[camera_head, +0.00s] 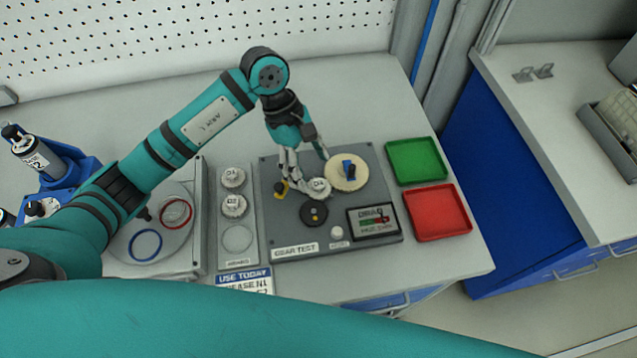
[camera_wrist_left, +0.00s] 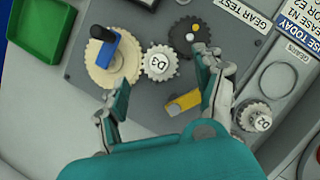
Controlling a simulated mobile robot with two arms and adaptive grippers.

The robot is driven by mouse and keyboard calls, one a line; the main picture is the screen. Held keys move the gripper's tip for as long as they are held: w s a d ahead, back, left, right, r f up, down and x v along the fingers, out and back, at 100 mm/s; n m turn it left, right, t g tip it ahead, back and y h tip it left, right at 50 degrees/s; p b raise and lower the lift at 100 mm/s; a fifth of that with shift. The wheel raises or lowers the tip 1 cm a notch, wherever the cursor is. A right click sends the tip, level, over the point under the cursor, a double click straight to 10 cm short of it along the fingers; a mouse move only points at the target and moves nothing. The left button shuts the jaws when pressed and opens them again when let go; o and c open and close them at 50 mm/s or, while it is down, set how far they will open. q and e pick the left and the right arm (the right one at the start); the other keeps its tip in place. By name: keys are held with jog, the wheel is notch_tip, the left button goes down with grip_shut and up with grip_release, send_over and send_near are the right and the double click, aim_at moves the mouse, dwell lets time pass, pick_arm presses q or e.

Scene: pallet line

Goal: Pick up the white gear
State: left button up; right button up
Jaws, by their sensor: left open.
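Two other white gears, an upper one (camera_head: 232,177) and one marked D2 (camera_head: 234,205), rest in the holder strip (camera_head: 238,260). My right gripper is out of view.
A yellow part (camera_head: 281,188) stands beside the fingers; it also shows in the left wrist view (camera_wrist_left: 184,102). A display (camera_head: 374,222) is on the plate's right. Green (camera_head: 416,161) and red (camera_head: 437,212) trays lie further right. A round plate with rings (camera_head: 145,245) is left.

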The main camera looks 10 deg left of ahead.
aim_at(318, 183)
pick_arm(q)
jog(key=p+x, duration=0.2)
jog(key=x, duration=0.1)
jog(key=shift+d+f, duration=0.2)
jog(key=shift+f, duration=0.1)
jog(key=shift+d+f, duration=0.15)
jog(key=shift+f, duration=0.45)
jog(key=c, duration=1.3)
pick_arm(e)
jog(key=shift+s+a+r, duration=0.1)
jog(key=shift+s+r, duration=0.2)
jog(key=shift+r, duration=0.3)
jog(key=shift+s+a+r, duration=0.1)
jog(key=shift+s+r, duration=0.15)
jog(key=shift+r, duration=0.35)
pick_arm(q)
jog(key=shift+c, duration=0.2)
